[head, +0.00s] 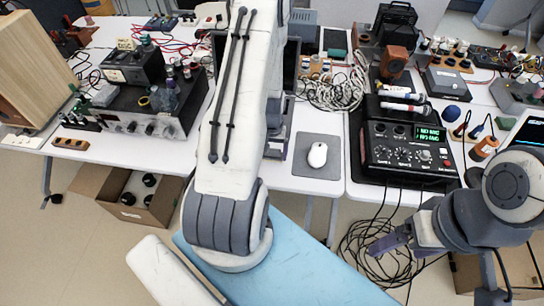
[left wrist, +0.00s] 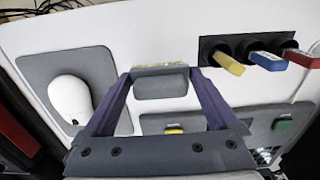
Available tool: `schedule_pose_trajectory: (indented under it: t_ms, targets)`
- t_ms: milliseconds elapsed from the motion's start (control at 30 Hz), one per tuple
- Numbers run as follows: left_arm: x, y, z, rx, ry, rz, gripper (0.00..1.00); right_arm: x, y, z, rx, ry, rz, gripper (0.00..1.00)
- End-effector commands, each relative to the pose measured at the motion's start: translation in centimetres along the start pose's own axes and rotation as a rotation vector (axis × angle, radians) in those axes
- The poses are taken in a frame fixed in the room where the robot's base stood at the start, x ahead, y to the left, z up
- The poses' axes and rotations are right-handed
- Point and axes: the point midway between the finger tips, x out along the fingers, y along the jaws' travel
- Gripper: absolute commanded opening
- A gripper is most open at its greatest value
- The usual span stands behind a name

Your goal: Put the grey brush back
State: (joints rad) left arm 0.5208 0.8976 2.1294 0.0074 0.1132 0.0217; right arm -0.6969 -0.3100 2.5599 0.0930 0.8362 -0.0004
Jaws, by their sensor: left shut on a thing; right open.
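My left gripper (left wrist: 162,76) is shut on a grey block-shaped thing that looks like the grey brush (left wrist: 162,86), with a pale yellowish strip along its far edge. It is held between the two purple-grey fingers over the white table; I cannot tell its height. In the head view the left gripper and brush are hidden behind my own left arm. In the left wrist view a black holder (left wrist: 207,50) at upper right carries a yellow handle (left wrist: 228,63), a blue one (left wrist: 268,61) and a red one (left wrist: 301,58). My right gripper (head: 385,244) is open and empty, low at the right.
A white mouse (head: 317,154) lies on a grey pad (head: 318,172), left of the gripper in the wrist view. A black control unit (head: 405,160) stands right of it. A grey panel with a green button (left wrist: 283,124) is at lower right. Cables and electronics crowd the back.

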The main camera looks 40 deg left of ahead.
Motion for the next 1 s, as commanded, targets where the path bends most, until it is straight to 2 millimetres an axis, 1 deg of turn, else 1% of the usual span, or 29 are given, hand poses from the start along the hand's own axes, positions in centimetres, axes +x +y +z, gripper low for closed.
schedule_pose_trajectory:
  t_ms: [33, 100, 200, 467, 600, 633, 867, 967, 1000]
  targets:
    - [0.8, 0.0, 0.2, 0.000, -0.006, 0.000, 0.48, -0.3, 0.0, 0.0, 0.000, 0.000, 0.000, 0.85]
    - [1.7, 0.0, 0.1, -0.001, -0.005, 0.000, 0.48, -0.5, 0.0, 0.0, 0.000, 0.000, 0.000, 0.85]
    - [2.5, 0.0, 0.1, -0.001, -0.002, 0.000, 0.48, -0.6, 0.0, 0.0, 0.000, 0.000, 0.000, 0.85]
    - [2.7, 0.1, 0.0, 0.000, 0.000, 0.000, 0.48, -0.5, 0.0, 0.0, 0.000, 0.000, 0.000, 0.85]
    - [3.2, 0.1, 0.1, 0.000, 0.000, 0.000, 0.48, -0.1, 0.0, 0.0, 0.000, 0.000, 0.000, 0.85]
    - [3.1, 0.1, 0.1, 0.000, 0.000, 0.000, 1.00, -0.2, 0.0, 0.0, 0.000, 0.000, 0.000, 0.85]
    - [3.0, 0.1, 0.1, 0.000, 0.000, 0.000, 1.00, -0.3, 0.0, 0.0, 0.000, 0.000, 0.000, 0.85]
    - [2.5, 0.1, 0.1, 0.000, 0.000, 0.000, 1.00, -0.7, -0.1, 0.0, 0.000, 0.000, 0.000, 0.85]
    - [2.3, 0.1, 0.0, 0.000, 0.002, 0.000, 1.00, -0.5, 0.0, 0.0, 0.000, 0.000, 0.000, 0.85]
